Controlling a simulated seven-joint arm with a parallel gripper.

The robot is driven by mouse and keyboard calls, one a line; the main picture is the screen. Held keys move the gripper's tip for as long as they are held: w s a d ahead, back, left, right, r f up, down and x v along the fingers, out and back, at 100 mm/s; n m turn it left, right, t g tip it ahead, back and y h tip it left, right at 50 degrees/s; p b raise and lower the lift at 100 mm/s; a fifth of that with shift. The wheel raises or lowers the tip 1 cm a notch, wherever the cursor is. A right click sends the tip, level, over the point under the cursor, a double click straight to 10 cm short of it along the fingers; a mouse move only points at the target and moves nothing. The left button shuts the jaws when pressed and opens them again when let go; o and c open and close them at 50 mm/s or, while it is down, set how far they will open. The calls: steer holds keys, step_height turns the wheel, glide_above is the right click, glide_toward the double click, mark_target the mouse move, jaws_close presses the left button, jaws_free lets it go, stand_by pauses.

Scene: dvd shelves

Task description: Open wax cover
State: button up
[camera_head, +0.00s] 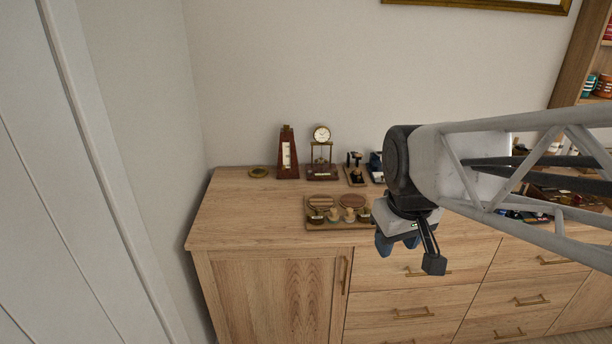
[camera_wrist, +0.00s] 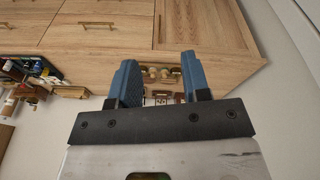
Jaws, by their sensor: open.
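A shallow wooden tray (camera_head: 340,227) sits on the dresser top near its front edge, left of my gripper. It holds two flat oval wooden-backed pieces (camera_head: 322,201) at the back and several small round jars or knobbed pieces (camera_head: 334,214) in front. I cannot tell which of these is the wax cover. My gripper (camera_head: 398,246) is open and empty, in front of the dresser and to the right of the tray, with blue fingers apart. In the wrist view the tray's small pieces (camera_wrist: 163,73) show between the open fingers, some distance beyond them.
My arm hides the dresser's right middle. The top left of the tray is clear.

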steer(key=w+a+n, duration=0.2)
steer(key=w+n, duration=0.2)
steer(key=w, duration=0.7)
steer(key=n+g, duration=0.2)
steer(key=n, duration=0.9)
glide_toward(317, 209)
steer(key=shift+s+d+f, duration=0.1)
steer(key=shift+s+f, duration=0.05)
steer(key=shift+s, duration=0.05)
steer(key=shift+w+f, duration=0.3)
steer(key=shift+f, duration=3.85)
